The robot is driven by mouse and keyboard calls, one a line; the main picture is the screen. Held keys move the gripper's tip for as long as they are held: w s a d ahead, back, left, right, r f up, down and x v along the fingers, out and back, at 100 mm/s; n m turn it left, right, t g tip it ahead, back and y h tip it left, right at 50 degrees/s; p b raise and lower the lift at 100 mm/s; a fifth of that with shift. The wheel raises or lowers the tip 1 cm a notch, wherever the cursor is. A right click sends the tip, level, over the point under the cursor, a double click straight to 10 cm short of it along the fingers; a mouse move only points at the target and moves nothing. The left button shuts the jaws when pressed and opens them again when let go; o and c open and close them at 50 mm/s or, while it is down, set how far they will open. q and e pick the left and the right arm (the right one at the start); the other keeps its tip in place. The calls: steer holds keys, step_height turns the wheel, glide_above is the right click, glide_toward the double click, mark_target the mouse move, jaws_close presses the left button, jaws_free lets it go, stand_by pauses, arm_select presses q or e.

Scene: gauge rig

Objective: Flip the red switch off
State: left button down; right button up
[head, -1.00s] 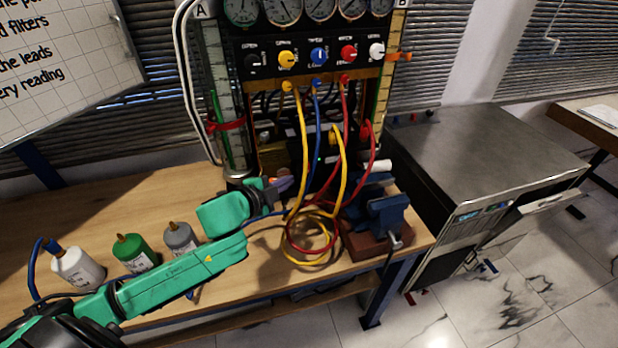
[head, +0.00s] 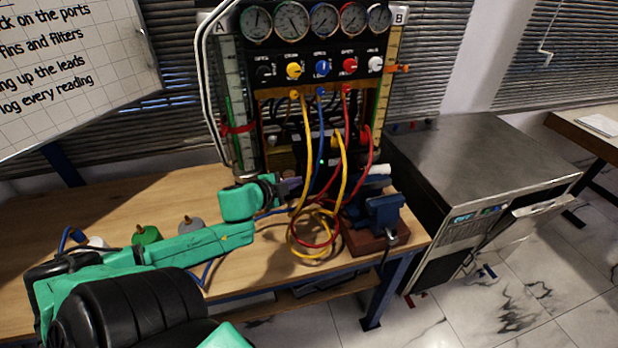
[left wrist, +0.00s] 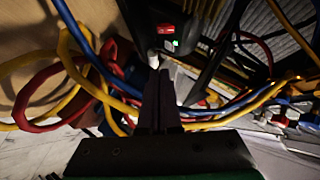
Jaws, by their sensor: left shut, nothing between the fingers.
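The red switch (left wrist: 165,28) shows in the left wrist view as a small red piece on a dark box, just above a lit green light. Which way it is tipped is too small to tell. In the head view I cannot make the switch out among the hoses, but a green glow (head: 321,161) shows behind them. My left gripper (head: 296,188) is shut and empty, low in front of the rig beside the hoses. In the left wrist view its closed fingers (left wrist: 160,75) point towards the box, below the switch and apart from it.
Yellow, blue and red hoses (head: 342,190) hang close around the gripper and loop on the bench (head: 190,262). A blue vise (head: 378,212) stands to the right. Gauges and knobs (head: 322,68) are above. Bottles (head: 146,235) stand behind my left arm.

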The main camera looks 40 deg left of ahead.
arm_select(q)
steer(key=b, duration=0.1)
glide_toward(310, 169)
steer(key=w+d+f, duration=0.1)
steer(key=w+d, duration=0.3)
steer(key=w+a+f, duration=0.1)
steer(key=a+f, duration=0.1)
steer(key=a, duration=0.1)
steer(key=shift+w+f, duration=0.35)
steer(key=shift+w, duration=0.05)
arm_select(e)
steer(key=shift+s+d+f, duration=0.35)
steer(key=shift+d+f, duration=0.15)
steer(key=shift+f, duration=0.2)
arm_select(q)
steer(key=shift+d, duration=0.1)
arm_select(e)
steer(key=shift+f, duration=0.15)
arm_select(q)
steer(key=shift+w+r+m+t+b, duration=0.15)
steer(key=shift+r+m+t+b, duration=0.15)
steer(key=shift+r+b, duration=0.2)
arm_select(e)
steer(key=shift+a+f, duration=0.15)
steer(key=shift+f, duration=0.15)
